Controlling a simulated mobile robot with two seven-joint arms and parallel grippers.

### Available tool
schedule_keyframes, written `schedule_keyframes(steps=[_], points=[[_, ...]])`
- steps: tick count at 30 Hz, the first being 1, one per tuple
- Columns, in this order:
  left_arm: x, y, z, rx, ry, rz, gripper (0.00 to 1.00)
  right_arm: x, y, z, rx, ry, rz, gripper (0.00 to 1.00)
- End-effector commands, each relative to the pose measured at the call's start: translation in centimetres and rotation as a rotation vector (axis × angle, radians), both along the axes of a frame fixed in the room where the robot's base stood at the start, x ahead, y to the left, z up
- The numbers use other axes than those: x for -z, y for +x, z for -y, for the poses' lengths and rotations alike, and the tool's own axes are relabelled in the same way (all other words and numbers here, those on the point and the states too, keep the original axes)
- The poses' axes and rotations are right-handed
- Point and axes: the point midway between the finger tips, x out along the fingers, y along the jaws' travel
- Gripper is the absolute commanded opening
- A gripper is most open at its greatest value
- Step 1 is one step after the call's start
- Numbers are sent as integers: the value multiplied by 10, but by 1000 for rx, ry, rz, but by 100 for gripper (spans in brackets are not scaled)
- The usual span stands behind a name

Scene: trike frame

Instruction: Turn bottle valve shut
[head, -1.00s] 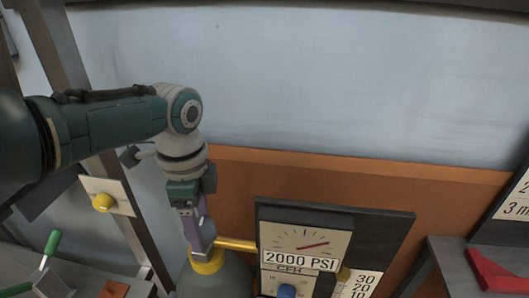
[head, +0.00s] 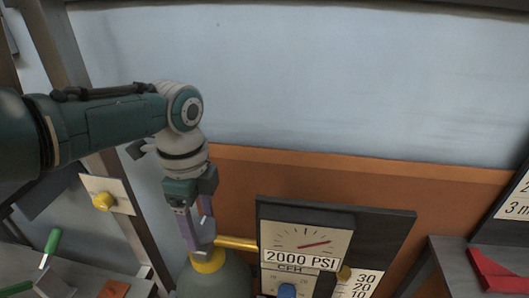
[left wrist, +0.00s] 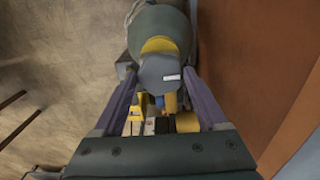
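The grey-green gas bottle (head: 228,276) stands at the bottom of the head view, with a yellow collar (head: 208,263) and a yellow pipe (head: 238,243) running right to the gauge panel (head: 285,235). The bottle valve, a grey knob (head: 206,232) above the collar, also shows in the left wrist view (left wrist: 158,72) with a small white mark. My left gripper (head: 197,232) points down over it. Its fingers are spread, one on each side of the knob, in the left wrist view (left wrist: 161,85). I cannot tell whether they touch it. My right gripper is not in view.
The gauge panel reads 2000 PSI on its label, with a red needle, and has a blue knob (head: 287,291) below. A yellow knob (head: 103,201) on a pale plate and a green-handled lever (head: 51,245) are at left. A red part (head: 493,270) lies at right.

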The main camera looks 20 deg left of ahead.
Motion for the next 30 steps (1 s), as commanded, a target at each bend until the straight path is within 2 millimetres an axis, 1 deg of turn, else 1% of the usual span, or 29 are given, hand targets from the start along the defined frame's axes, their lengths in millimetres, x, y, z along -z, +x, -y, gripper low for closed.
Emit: schedule_keyframes(steps=[1,6,14,17,23,27,30], points=[[0,0,0,0,0,1,82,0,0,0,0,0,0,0],[0,0,0,-1,0,1,100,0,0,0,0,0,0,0],[-2,0,0,-2,0,2,100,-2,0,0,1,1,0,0],[-14,1,0,-2,1,4,100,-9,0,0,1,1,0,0],[-55,1,-1,-1,1,5,100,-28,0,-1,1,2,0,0],[-80,1,-1,-1,1,5,100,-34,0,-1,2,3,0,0],[-91,1,0,-1,0,3,100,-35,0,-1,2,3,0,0]])
